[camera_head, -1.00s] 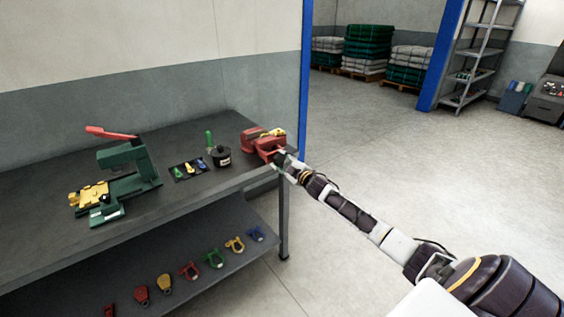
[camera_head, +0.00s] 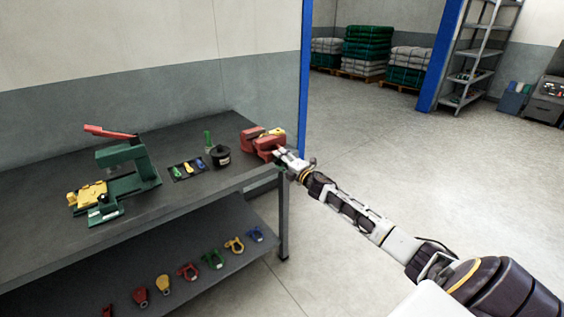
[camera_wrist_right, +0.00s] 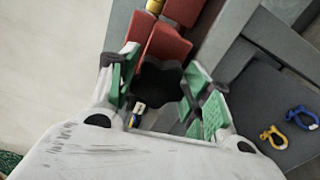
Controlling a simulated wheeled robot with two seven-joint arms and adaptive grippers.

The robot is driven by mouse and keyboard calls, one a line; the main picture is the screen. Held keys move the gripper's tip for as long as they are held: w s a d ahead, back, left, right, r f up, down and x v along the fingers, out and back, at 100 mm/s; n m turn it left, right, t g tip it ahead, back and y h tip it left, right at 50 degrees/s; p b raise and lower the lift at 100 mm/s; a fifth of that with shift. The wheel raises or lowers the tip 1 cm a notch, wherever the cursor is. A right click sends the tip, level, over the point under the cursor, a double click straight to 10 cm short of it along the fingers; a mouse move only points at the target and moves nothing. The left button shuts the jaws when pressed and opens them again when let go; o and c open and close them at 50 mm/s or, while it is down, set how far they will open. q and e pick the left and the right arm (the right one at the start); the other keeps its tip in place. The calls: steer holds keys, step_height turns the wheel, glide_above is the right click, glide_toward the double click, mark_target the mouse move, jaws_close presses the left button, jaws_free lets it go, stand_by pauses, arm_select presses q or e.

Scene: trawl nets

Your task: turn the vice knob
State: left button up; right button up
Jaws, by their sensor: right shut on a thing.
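The red vice (camera_head: 262,141) sits at the right end of the dark workbench. It also shows at the top of the wrist view (camera_wrist_right: 166,46). Its dark, lobed knob (camera_wrist_right: 160,82) faces my right gripper and lies between the green-padded fingers in the wrist view. My right gripper (camera_head: 283,157) is at the front of the vice, shut on the knob. The fingers hide the knob in the head view. My left gripper is not in view.
On the workbench (camera_head: 60,180) stand a green press with a red handle (camera_head: 127,172), a mat of small coloured parts (camera_head: 188,170) and a black pot (camera_head: 221,156). Several coloured shackles lie on the lower shelf (camera_head: 205,285). The floor to the right is clear.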

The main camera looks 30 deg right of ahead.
steer(key=shift+d+r, duration=0.1)
steer(key=shift+r, duration=0.15)
steer(key=o, duration=0.6)
steer(key=shift+c, duration=0.2)
steer(key=o, duration=0.4)
steer(key=shift+w+f, duration=0.2)
steer(key=shift+s+f, duration=0.1)
steer(key=shift+s, duration=0.1)
steer(key=shift+s+d, duration=0.2)
steer(key=shift+s, duration=2.75)
steer(key=shift+s+d, duration=0.2)
steer(key=shift+s, duration=2.7)
